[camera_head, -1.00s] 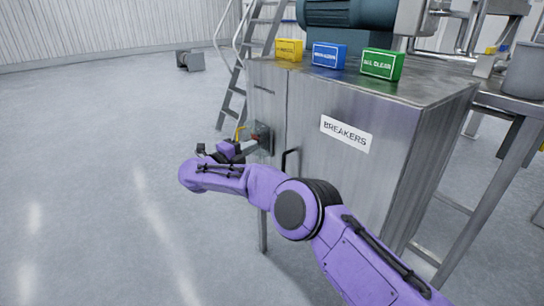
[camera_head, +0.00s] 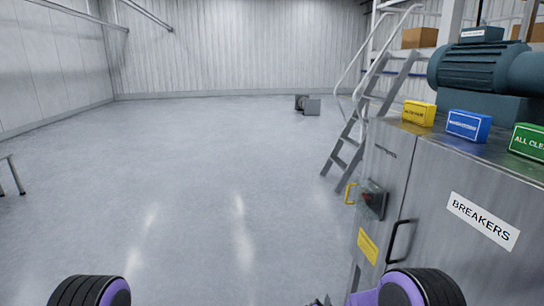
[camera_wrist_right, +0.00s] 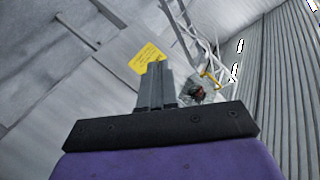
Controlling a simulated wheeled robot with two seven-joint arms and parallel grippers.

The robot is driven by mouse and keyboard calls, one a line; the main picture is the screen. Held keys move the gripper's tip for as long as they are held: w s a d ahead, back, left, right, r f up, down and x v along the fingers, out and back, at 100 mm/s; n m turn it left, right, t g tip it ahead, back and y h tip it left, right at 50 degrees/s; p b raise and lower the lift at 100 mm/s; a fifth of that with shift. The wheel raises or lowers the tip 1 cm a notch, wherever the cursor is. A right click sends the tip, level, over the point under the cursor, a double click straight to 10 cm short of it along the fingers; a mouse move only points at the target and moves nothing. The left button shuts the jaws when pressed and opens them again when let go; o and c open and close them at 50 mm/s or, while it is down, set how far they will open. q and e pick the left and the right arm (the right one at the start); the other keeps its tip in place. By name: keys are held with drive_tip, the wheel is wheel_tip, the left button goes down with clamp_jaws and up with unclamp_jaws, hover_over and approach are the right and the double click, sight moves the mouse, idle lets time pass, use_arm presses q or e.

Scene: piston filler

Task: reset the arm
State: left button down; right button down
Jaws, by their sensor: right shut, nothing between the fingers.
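My right gripper (camera_wrist_right: 157,70) shows in the right wrist view with its two fingers together and nothing between them. In that view a switch box (camera_wrist_right: 198,90) with a red part and a yellow handle is beyond the fingers to the right, apart from them. The same switch box (camera_head: 372,200) is on the left part of the breaker cabinet (camera_head: 448,248) in the head view. Only rounded purple and black parts of my arms show at the bottom edge there. A small dark piece of the right gripper (camera_head: 320,301) may just show. My left gripper is out of view.
Yellow (camera_head: 419,112), blue (camera_head: 468,125) and green (camera_head: 528,141) blocks stand on the cabinet top by a motor (camera_head: 480,66). A black door handle (camera_head: 399,240) sticks out. A ladder (camera_head: 367,115) stands behind. The floor (camera_head: 190,190) to the left is open.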

drive_tip(key=s+d+f+n+g+y+p, duration=0.1)
drive_tip(key=s+d+f+n+g, duration=0.1)
drive_tip(key=s+f, duration=0.35)
drive_tip(key=s+d+f+n+g+y+p, duration=0.1)
drive_tip(key=s+d+f+g, duration=0.15)
drive_tip(key=s, duration=0.65)
drive_tip(key=s+d+r+n+g+p, duration=0.1)
drive_tip(key=s+d, duration=0.4)
drive_tip(key=s, duration=0.8)
drive_tip(key=s+d+r+n+g+p, duration=0.1)
drive_tip(key=s+d+r+g+p, duration=0.1)
drive_tip(key=s, duration=1.1)
drive_tip(key=d+g+p, duration=0.1)
drive_tip(key=d+g, duration=0.1)
drive_tip(key=g, duration=0.1)
drive_tip(key=shift+s+d+r+h, duration=0.15)
drive_tip(key=shift+s+d+h, duration=0.15)
drive_tip(key=shift+d, duration=0.05)
drive_tip(key=shift+g, duration=0.25)
